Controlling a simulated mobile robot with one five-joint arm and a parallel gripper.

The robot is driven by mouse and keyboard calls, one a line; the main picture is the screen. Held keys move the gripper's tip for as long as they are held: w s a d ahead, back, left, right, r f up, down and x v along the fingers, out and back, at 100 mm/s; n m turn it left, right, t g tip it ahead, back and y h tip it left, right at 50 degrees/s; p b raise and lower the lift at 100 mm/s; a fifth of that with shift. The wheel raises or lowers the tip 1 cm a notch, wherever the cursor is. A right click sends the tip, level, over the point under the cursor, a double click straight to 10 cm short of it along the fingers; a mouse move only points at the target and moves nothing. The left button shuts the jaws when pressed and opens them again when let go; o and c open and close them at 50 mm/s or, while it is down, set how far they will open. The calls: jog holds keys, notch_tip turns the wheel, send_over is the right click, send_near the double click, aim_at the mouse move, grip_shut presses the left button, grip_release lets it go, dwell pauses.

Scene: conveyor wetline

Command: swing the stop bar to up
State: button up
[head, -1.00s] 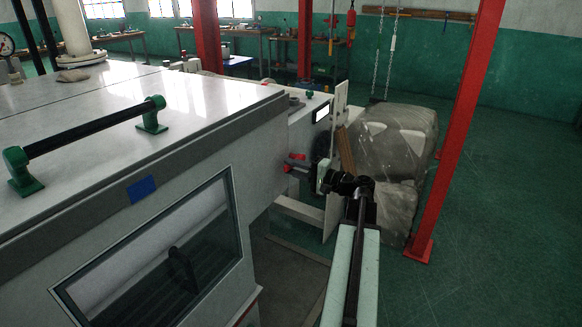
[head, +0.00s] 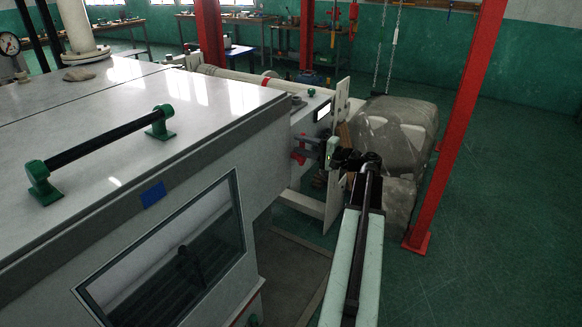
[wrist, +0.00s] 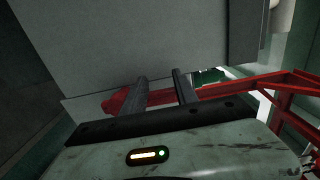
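A red part (head: 299,155), which looks like the stop bar, is at the near end of the machine in the head view. My gripper (head: 323,153) is just to its right and points at the machine. In the wrist view a red bar (wrist: 160,97) with a rounded left end crosses behind and between my two fingers (wrist: 160,78). The fingers are apart, with a gap between them. I cannot tell whether they touch the bar. My gripper's body hides the lower part of the wrist view.
A grey cabinet (head: 215,110) with a window and green-ended handle fills the left. A wrapped bundle (head: 395,135) stands behind my arm. A red post (head: 455,130) is to its right. The green floor (head: 500,220) at the right is clear.

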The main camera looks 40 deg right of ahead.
jog(key=shift+d+h, duration=0.3)
jog(key=shift+d, duration=0.15)
jog(key=v, duration=0.7)
jog(key=shift+f, duration=0.2)
